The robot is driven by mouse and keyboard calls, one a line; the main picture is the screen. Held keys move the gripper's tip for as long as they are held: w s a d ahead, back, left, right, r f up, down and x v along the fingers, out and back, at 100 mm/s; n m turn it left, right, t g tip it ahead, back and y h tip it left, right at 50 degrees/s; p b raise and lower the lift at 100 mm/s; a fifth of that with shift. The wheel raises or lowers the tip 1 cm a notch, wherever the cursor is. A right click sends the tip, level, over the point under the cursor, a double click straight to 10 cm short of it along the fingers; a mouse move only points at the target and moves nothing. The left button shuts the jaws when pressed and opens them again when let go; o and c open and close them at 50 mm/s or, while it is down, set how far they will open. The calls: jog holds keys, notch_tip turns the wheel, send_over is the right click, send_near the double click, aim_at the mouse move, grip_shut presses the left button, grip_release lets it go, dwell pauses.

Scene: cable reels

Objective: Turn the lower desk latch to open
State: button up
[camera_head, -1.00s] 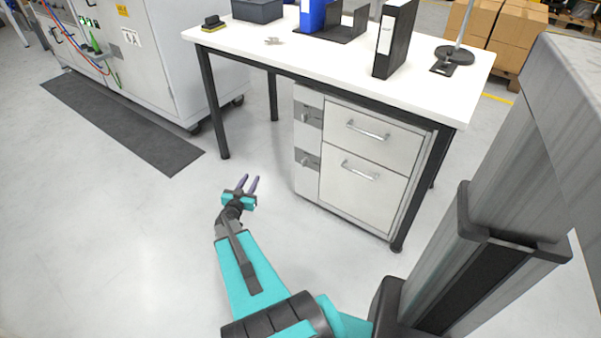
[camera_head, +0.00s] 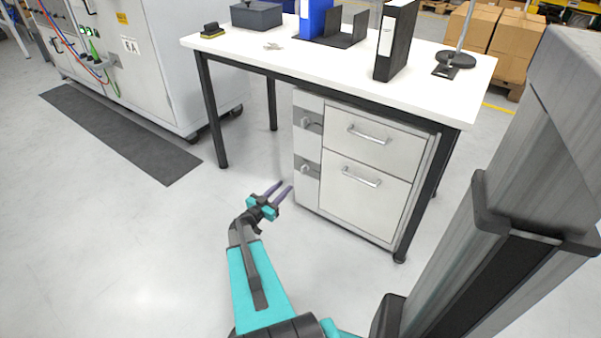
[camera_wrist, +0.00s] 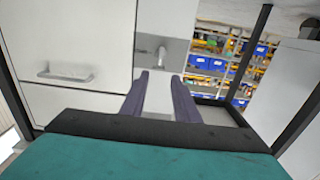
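The lower desk latch (camera_head: 306,169) is a small metal knob on a grey plate, left of the lower drawer. In the wrist view the latch (camera_wrist: 161,54) shows straight ahead, just beyond and between the two fingertips. My gripper (camera_head: 286,186) is in front of the cabinet's lower left part, below and left of the latch in the head view. Its two purple fingers are apart with nothing between them. It does not appear to touch the latch. The upper latch (camera_head: 306,122) sits on its own grey plate above.
The drawer cabinet (camera_head: 368,202) with two handled drawers stands under a white desk (camera_head: 290,60). A black desk leg (camera_head: 212,115) stands left of the gripper. A dark mat (camera_head: 120,135) lies on the floor at left. The floor around the arm is clear.

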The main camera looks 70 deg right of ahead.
aim_at(302, 170)
jog(key=b+x, duration=0.3)
jog(key=x, duration=1)
jog(key=shift+d+b, duration=0.15)
jog(key=shift+b, duration=0.15)
grip_shut()
